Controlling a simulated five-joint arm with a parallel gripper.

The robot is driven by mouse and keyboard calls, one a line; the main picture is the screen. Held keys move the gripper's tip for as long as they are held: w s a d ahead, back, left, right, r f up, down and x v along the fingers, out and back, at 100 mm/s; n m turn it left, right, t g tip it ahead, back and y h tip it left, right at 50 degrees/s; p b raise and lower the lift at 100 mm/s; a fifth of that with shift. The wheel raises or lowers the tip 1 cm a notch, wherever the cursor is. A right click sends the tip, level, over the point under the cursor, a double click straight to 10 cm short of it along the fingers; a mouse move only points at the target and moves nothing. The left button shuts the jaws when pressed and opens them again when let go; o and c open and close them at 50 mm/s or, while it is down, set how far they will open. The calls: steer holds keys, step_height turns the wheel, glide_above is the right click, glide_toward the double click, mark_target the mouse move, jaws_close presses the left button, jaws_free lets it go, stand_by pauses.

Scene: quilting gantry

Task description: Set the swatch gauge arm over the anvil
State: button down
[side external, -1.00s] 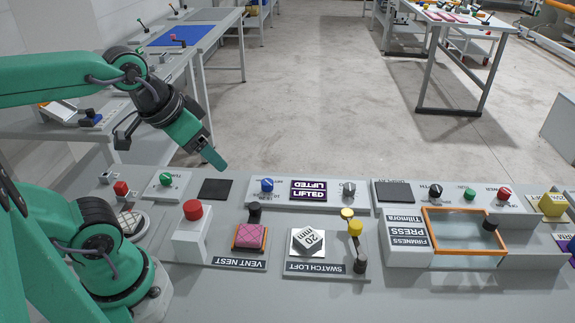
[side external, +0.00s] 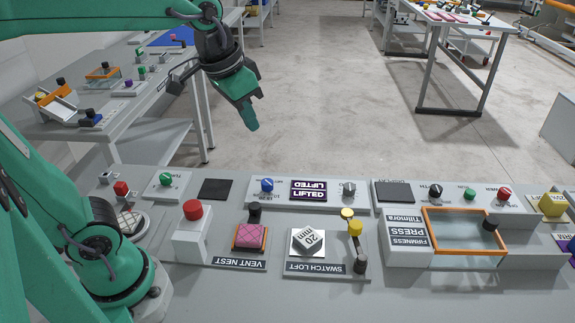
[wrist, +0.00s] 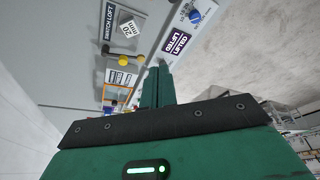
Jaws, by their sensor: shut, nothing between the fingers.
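The swatch gauge arm (side external: 358,246) is at the right edge of the SWATCH LOFT plate (side external: 290,262), running from a black post to a yellow knob (side external: 355,228). It lies beside the white block marked 20 mm (side external: 308,239), not over it. The block sits on a pale square that may be the anvil. A yellow disc (side external: 347,213) is just behind the knob. The wrist view shows the knob (wrist: 123,60) and block (wrist: 128,28) beyond the fingers. My gripper (side external: 252,126) is shut and empty, high above and behind the bench, apart from the gauge.
A panel with a purple LIFTED display (side external: 309,191) runs behind. The firmness press with its orange frame (side external: 465,208) stands to the right. The front bench surface is clear.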

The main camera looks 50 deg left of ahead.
mark_target(352, 229)
steer(key=w+d+f+m+g, duration=0.25)
steer(key=w+d, duration=0.35)
steer(key=w, duration=0.4)
steer(key=w+d+f+m+g, duration=0.15)
steer(key=w+d+f, duration=0.25)
steer(key=w+d, duration=0.5)
steer(key=w+d+f+m+g+y, duration=0.1)
steer(key=w+d+f+g, duration=0.1)
steer(key=w+f, duration=0.3)
steer(key=shift+d+f, duration=0.9)
steer(key=shift+f, duration=1.35)
steer(key=shift+f, duration=0.15)
steer(key=f, duration=0.3)
steer(key=s+a+f, duration=0.1)
steer(key=f, duration=0.2)
steer(key=s+f, duration=0.1)
steer(key=f, duration=0.2)
steer(key=shift+a+f, duration=0.2)
steer(key=shift+s+a, duration=0.55)
steer(key=shift+s, duration=0.25)
steer(key=shift+s+a, duration=0.55)
steer(key=shift+s, duration=0.25)
